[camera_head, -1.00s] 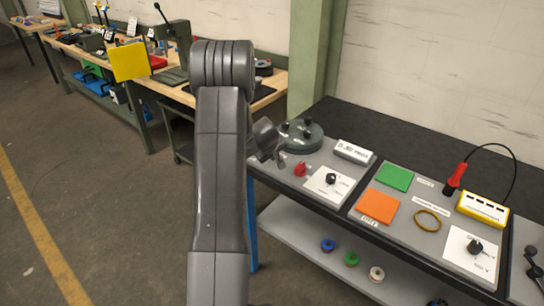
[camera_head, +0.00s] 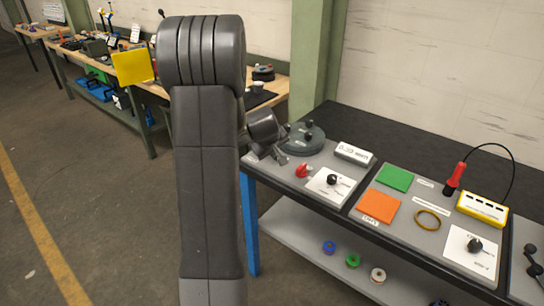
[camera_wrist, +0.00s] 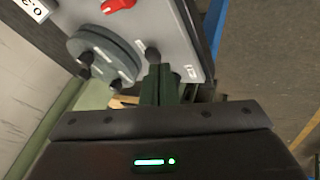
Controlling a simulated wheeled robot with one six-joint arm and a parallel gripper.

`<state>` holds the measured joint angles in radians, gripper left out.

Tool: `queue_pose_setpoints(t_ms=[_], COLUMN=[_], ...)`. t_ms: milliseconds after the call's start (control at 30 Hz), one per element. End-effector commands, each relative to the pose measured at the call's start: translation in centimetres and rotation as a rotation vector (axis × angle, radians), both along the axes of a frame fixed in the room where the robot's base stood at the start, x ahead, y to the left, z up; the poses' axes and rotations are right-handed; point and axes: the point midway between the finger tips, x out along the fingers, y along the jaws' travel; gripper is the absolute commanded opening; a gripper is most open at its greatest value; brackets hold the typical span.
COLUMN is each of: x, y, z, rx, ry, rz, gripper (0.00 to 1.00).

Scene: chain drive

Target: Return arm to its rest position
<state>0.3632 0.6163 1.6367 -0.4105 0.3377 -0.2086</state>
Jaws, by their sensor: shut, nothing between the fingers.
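My arm rises through the middle of the head view. Its end with my gripper (camera_head: 268,148) shows small beside the elbow, in front of the bench's left end; its fingers are mostly hidden there. In the wrist view my gripper (camera_wrist: 160,82) is shut and empty, with its dark fingers together near the panel edge. A round grey disc (camera_head: 303,141) with black knobs sits on the bench panel.
The bench panel holds a red knob (camera_head: 302,171), a green square (camera_head: 395,178), an orange square (camera_head: 379,207), a yellow ring (camera_head: 428,219) and a yellow box (camera_head: 482,208). Colored spools (camera_head: 352,261) lie on the lower shelf (camera_head: 305,235). A green pillar (camera_head: 315,55) stands behind. Floor at left is free.

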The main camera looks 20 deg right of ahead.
Motion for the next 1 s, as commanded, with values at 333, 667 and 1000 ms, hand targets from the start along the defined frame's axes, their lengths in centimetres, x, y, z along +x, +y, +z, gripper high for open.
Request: queue_pose_setpoints(t_ms=[333, 667, 1000], x=[-0.5, 0.0, 2.8], y=[0.1, 0.0, -0.4], z=[0.6, -0.2, -4.6], rx=[0.001, 0.000, 0.001], ry=[0.001, 0.001, 0.003], rz=[0.000, 0.001, 0.000], gripper=[0.00, 0.00, 0.00])
